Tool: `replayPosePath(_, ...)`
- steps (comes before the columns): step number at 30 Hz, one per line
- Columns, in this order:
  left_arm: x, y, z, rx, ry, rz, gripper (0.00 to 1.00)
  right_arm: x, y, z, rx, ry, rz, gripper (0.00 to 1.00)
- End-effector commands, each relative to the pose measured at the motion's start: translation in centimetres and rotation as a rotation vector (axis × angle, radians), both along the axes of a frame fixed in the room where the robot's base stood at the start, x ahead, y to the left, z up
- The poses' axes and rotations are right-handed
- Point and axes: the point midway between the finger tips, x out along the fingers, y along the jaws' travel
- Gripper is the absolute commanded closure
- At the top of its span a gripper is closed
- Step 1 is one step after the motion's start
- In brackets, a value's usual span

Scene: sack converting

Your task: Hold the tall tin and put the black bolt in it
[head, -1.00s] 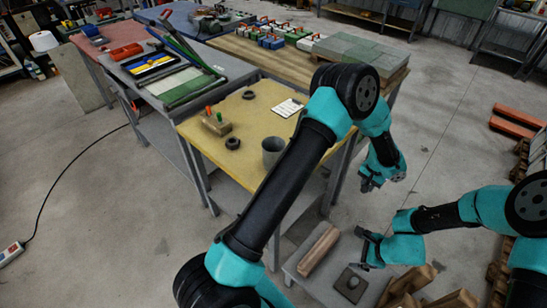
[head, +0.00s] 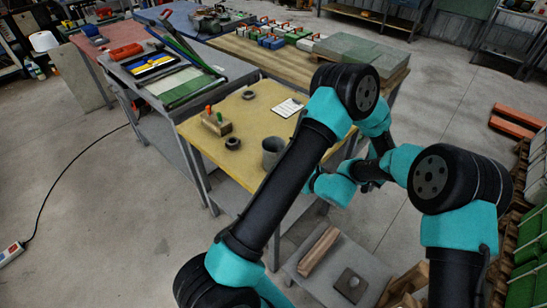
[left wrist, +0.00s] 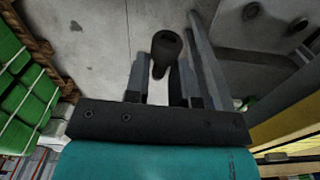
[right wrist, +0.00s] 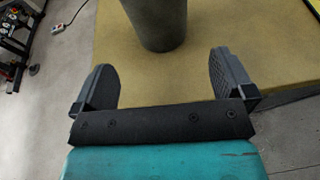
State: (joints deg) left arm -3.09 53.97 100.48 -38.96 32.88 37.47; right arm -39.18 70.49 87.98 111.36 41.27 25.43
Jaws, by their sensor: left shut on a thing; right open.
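The tall grey tin (head: 271,153) stands upright near the front edge of the yellow table, beside my left arm in the head view. Its lower part shows in the right wrist view (right wrist: 157,22). My right gripper (right wrist: 160,78) is open and empty, its fingers pointing toward the tin, which is beyond the fingertips and not between them. My left gripper (left wrist: 167,72) is shut on the black bolt (left wrist: 165,48), whose round head points away from the wrist. In the head view both grippers and the bolt are hidden or too unclear behind my arms.
The yellow table (head: 258,115) also carries a wooden block with coloured pegs (head: 216,123), black rings (head: 232,143) and a white sheet (head: 288,107). A low grey stand (head: 370,265) with a wooden bar (head: 318,250) stands in front. Bare floor lies right of the table.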

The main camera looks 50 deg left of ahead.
Motion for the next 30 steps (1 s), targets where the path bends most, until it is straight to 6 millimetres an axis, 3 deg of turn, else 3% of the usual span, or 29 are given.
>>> replayPosePath(17,0.0,0.0,0.0,0.0,0.0,0.0,1.0,0.0,0.9,0.0,0.008,0.002,-0.002,0.0)
replayPosePath(30,0.0,0.0,0.0,0.0,0.0,0.0,1.0,-0.1,5.3,-1.4,0.007,0.002,-0.001,0.0)
